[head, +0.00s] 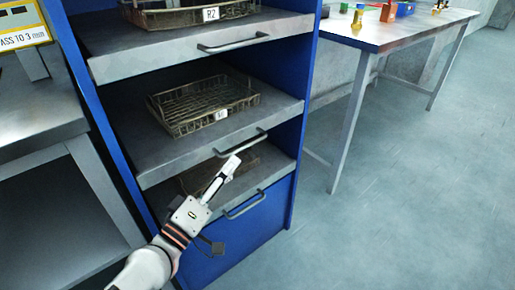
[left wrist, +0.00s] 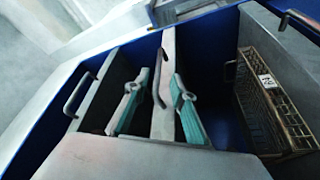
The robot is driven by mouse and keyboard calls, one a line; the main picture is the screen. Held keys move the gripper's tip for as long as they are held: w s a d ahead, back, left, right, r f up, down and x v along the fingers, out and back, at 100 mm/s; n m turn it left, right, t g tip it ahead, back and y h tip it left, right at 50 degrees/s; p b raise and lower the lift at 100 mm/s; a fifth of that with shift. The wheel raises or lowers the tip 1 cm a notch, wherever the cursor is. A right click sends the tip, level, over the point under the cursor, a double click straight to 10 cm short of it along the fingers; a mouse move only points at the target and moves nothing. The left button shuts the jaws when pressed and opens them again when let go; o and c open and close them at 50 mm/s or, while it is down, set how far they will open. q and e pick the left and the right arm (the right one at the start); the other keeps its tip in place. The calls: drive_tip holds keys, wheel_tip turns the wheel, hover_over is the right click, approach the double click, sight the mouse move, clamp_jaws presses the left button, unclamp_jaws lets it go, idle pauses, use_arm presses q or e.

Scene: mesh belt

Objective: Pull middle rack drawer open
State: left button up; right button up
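The rack's middle drawer (head: 170,163) is a grey pull-out shelf with a bar handle (head: 240,145) on its front edge. It holds a wire basket (head: 190,108) with a white label. My left gripper (head: 231,163) is at the middle handle, reaching up from below left. In the left wrist view my gripper (left wrist: 158,108) has its two teal-padded fingers apart, with a bar handle (left wrist: 158,78) between them. Whether either pad touches the bar cannot be told. The middle drawer's front looks about in line with the other drawers. My right gripper is in neither view.
The top drawer (head: 120,68) carries a basket labelled R2 (head: 185,14). The lower drawer has its own handle (head: 243,205), close below my gripper. A grey bench (head: 40,120) stands left, a white table (head: 385,35) right. The floor (head: 400,190) in front is clear.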

sight(244, 146)
use_arm(q)
drive_tip(key=x, duration=0.7)
drive_tip(key=shift+w+d+r, duration=0.2)
drive_tip(key=shift+w, duration=0.05)
clamp_jaws()
